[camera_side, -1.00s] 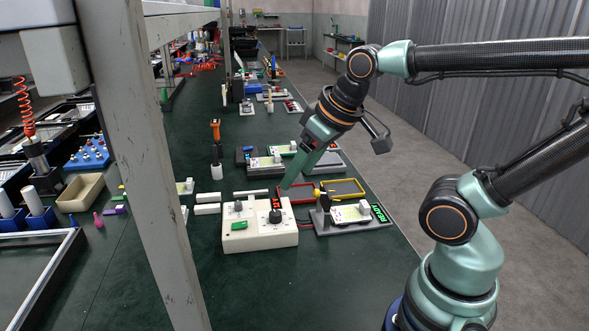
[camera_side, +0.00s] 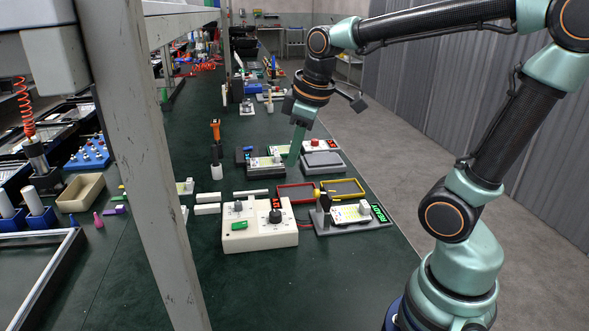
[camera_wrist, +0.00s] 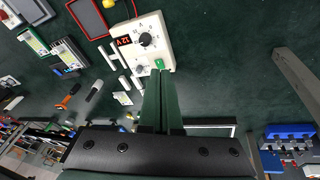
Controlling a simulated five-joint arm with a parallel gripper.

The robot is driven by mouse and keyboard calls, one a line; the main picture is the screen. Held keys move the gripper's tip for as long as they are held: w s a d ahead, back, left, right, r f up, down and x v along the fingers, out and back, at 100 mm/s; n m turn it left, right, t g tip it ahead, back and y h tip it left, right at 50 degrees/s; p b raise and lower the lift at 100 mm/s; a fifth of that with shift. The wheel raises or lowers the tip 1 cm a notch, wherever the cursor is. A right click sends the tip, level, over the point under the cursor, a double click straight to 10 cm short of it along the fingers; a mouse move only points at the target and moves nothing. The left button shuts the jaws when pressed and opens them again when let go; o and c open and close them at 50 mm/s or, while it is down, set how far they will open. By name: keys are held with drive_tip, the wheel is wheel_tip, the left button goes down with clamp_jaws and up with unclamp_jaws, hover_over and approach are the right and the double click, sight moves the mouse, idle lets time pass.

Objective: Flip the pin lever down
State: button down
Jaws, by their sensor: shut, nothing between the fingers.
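A grey test stand (camera_side: 345,228) with a green READY display (camera_side: 380,213) stands at the right of the bench in the side view. It bears a pale board (camera_side: 350,212) and a dark upright post with a yellow part (camera_side: 318,192), which looks like the pin lever; its exact position is too small to tell. In the wrist view only a yellow bit (camera_wrist: 108,3) shows at the top edge. My gripper (camera_side: 292,161) is shut and empty, pointing down behind the stand, apart from the lever. Its fingers also show in the wrist view (camera_wrist: 161,78).
A cream power box (camera_side: 260,236) with knob, green switch and red display stands left of the stand. Red (camera_side: 296,193) and yellow (camera_side: 343,187) frames lie behind. Other fixtures (camera_side: 265,166) stand beside my gripper. Front bench is clear.

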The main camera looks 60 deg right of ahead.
drive_tip(key=w+d+f+n+g, duration=0.3)
drive_tip(key=w+d+f+n, duration=0.1)
drive_tip(key=w+d+n, duration=0.2)
drive_tip(key=shift+d+f+n, duration=0.25)
drive_tip(key=shift+d+n, duration=0.25)
drive_tip(key=shift+d, duration=0.65)
drive_tip(key=shift+f, duration=0.1)
drive_tip(key=s+d+f, duration=0.2)
drive_tip(key=d+f, duration=0.2)
drive_tip(key=f, duration=0.6)
drive_tip(key=shift+f, duration=0.3)
